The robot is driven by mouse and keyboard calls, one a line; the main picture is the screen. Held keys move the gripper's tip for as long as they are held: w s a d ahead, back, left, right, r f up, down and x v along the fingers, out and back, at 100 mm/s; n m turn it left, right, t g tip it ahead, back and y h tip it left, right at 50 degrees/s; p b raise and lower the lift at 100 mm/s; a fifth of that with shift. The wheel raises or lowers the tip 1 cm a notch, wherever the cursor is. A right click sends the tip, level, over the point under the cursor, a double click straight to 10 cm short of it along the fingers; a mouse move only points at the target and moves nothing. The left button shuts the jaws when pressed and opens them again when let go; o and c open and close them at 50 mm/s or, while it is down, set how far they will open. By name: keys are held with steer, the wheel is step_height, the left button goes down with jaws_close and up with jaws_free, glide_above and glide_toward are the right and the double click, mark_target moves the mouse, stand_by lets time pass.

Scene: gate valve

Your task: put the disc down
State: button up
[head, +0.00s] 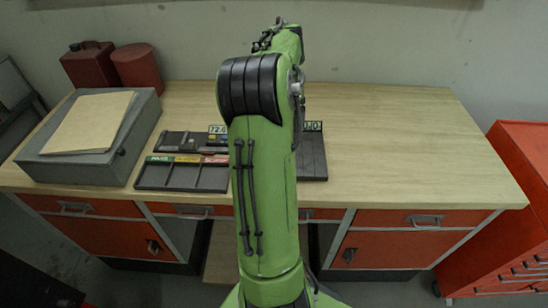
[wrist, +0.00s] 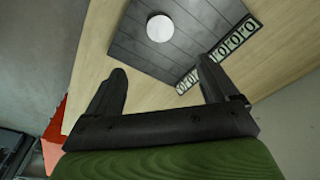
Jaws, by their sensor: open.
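A pale round disc (wrist: 160,28) lies on a dark grooved board (wrist: 178,42) in the wrist view. The row of white number tiles (wrist: 215,55) runs along one edge of that board. My gripper (wrist: 167,82) is open, with nothing between its two dark fingers. The disc is beyond the fingertips and apart from them. In the head view the board (head: 313,158) shows partly to the right of my green arm. The disc and my gripper are hidden there behind the arm.
A dark tray with coloured labels (head: 183,174) lies left of the arm. A grey box (head: 60,170) with a folder (head: 90,122) and two red containers (head: 92,65) (head: 137,66) stand at the left. The right of the wooden bench (head: 410,140) is clear. A red cabinet (head: 500,250) stands beyond.

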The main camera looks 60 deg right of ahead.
steer(key=f, duration=0.3)
steer(key=f+b, duration=0.1)
steer(key=f, duration=0.2)
steer(key=d+f, duration=0.1)
steer(key=f, duration=0.2)
steer(key=shift+s+f, duration=0.15)
step_height(320, 180, down, 5)
steer(key=shift+f+b, duration=0.2)
steer(key=shift+b, duration=0.25)
steer(key=shift+r, duration=0.1)
steer(key=c, duration=1.6)
steer(key=shift+o, duration=0.2)
step_height(320, 180, up, 10)
steer(key=p, duration=0.1)
